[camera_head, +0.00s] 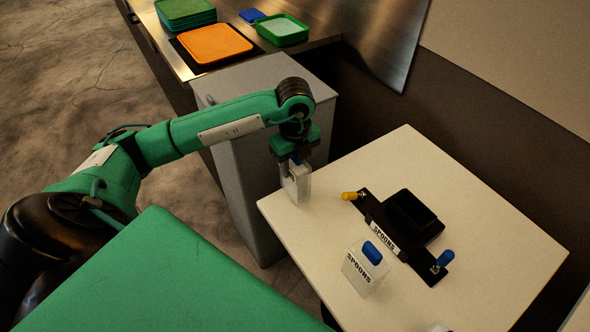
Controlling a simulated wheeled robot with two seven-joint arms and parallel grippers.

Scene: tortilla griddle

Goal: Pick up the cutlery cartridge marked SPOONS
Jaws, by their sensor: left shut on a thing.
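My left gripper (294,161) reaches down over the table's left corner. It is shut on the top of a pale cartridge (298,186), where a bit of blue shows between the fingers. No lettering on this cartridge can be read from here. Another white cartridge, marked SPOONS (358,274), with a blue grip on top, stands on the table nearer the front, apart from the gripper. A black holder (410,218) with a white SPOONS label (384,240) lies behind it. My right gripper is not in view.
The holder has a yellow-tipped lever (349,196) on its left and a blue-tipped one (446,257) on its right. The cream table (500,205) is clear at back and right. A grey cabinet (240,190) stands left of it. Orange (214,44) and green (281,31) trays lie on the counter behind.

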